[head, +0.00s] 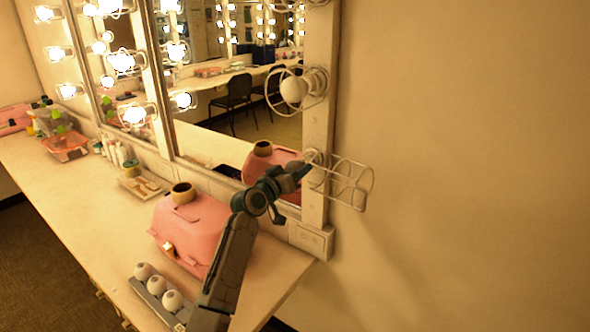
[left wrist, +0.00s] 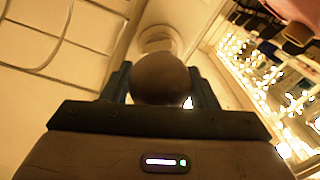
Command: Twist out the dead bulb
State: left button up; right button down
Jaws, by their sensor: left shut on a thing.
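My left gripper (head: 297,172) is at the lower socket on the mirror's right frame post. In the left wrist view it is shut on a dark, unlit round bulb (left wrist: 162,78), with a finger on each side. The pale round socket (left wrist: 158,41) lies right behind the bulb; I cannot tell how far the bulb sits in it. In the head view the gripper hides the bulb. A wire cage (head: 350,184) stands out to the right of this socket, beside the gripper. My right gripper is not in view.
An unlit white bulb (head: 293,90) in a wire cage is higher on the post. A holder with three white bulbs (head: 157,286) is at the front edge. Lit bulbs line the mirrors leftward.

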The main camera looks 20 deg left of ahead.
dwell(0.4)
pick_arm(q)
jog(key=shift+n+p, duration=0.95)
jog(key=shift+n, duration=0.25)
jog(key=shift+s+a, duration=0.1)
jog(key=shift+s, duration=0.25)
jog(key=shift+p+v, duration=1.15)
jog(key=shift+v, duration=1.85)
jog(key=shift+s, duration=0.15)
jog(key=shift+f, duration=0.1)
